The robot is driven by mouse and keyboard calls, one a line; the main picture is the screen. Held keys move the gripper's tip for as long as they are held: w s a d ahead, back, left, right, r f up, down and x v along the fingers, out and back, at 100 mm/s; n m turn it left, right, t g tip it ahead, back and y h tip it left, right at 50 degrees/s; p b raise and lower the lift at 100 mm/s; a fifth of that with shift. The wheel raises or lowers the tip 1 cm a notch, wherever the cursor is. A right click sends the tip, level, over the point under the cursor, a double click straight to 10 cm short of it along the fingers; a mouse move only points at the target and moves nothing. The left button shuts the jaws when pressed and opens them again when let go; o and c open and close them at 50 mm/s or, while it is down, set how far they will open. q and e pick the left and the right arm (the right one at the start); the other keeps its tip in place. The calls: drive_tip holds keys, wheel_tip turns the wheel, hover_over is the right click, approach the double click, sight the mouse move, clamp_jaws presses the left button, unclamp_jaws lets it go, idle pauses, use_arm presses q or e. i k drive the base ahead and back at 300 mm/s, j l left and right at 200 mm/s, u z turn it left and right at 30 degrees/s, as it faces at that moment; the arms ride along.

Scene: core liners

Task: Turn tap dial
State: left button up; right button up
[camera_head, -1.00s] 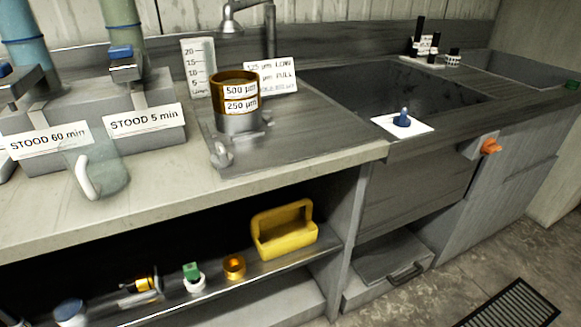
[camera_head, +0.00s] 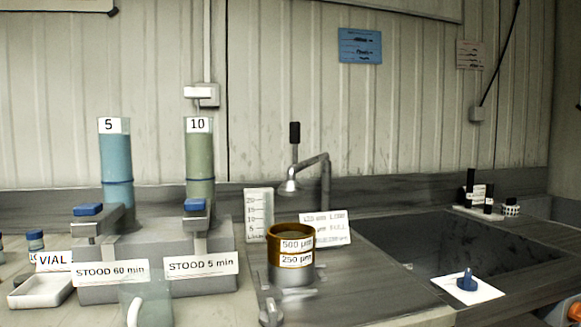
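The metal tap (camera_head: 324,185) rises behind the sieve stack, with a curved spout and a shower-like head. A black upright handle (camera_head: 294,132) shows just above the spout. A blue knob (camera_head: 467,281) stands on a white square plate (camera_head: 483,293) at the front edge of the sink. Part of an orange knob (camera_head: 574,312) shows at the bottom right edge. Which of these is the tap dial, I cannot tell. Neither of my grippers is in view.
A brown-rimmed sieve stack (camera_head: 291,260) stands left of the dark sink (camera_head: 430,250). Two tall cylinders, one blue (camera_head: 116,160) and one green (camera_head: 199,150), stand on the grey stand at left. A clear mug (camera_head: 150,305) is at the front. Small black items (camera_head: 470,190) sit behind the sink.

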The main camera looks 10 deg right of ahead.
sight(466, 282)
drive_tip(key=z, duration=1.35)
